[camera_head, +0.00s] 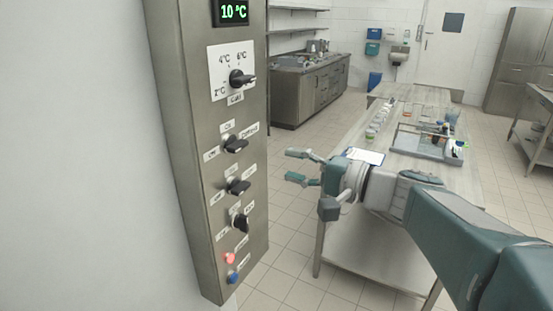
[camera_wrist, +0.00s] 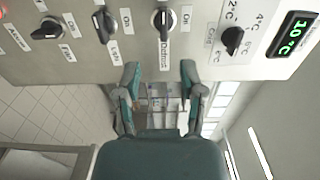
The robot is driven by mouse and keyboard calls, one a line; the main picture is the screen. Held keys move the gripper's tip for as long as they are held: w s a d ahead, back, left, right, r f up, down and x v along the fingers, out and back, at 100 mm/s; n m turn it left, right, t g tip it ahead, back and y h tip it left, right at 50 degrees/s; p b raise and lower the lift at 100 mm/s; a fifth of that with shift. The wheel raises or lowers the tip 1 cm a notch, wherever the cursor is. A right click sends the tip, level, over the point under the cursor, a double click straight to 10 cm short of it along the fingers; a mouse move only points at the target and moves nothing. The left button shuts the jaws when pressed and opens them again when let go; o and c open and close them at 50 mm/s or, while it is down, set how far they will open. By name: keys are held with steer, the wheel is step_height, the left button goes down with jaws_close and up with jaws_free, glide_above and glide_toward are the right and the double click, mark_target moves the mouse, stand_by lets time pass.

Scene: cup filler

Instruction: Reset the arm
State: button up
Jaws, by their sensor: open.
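My gripper (camera_head: 300,168) is open and empty in the head view, extended left toward the control panel (camera_head: 200,130) with a gap between them. In the wrist view my gripper (camera_wrist: 160,72) shows two spread green fingers with nothing between them. The wrist picture is turned, with the panel (camera_wrist: 70,65) across its top. The panel carries a temperature knob (camera_head: 241,78), several black knobs such as the Defrost knob (camera_wrist: 162,19), and a green display (camera_head: 233,12) reading 10 °C. A red button (camera_head: 229,258) and a blue button (camera_head: 233,277) sit at its lower end.
A long table (camera_head: 335,215) stands behind my arm, with a clipboard (camera_head: 366,156), small cups and a grey tray (camera_head: 420,147) on it. A steel cabinet (camera_head: 310,90) stands at the back. Tiled floor (camera_head: 285,230) is clear between panel and table.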

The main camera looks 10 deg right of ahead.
steer(key=s+a+f+n+g+h, duration=0.4)
steer(key=s+f+g+h, duration=0.1)
steer(key=s+f, duration=0.55)
steer(key=s+d+f+n+h, duration=0.3)
steer(key=s+d+f+h, duration=0.4)
steer(key=d+h, duration=0.2)
stand_by(1.3)
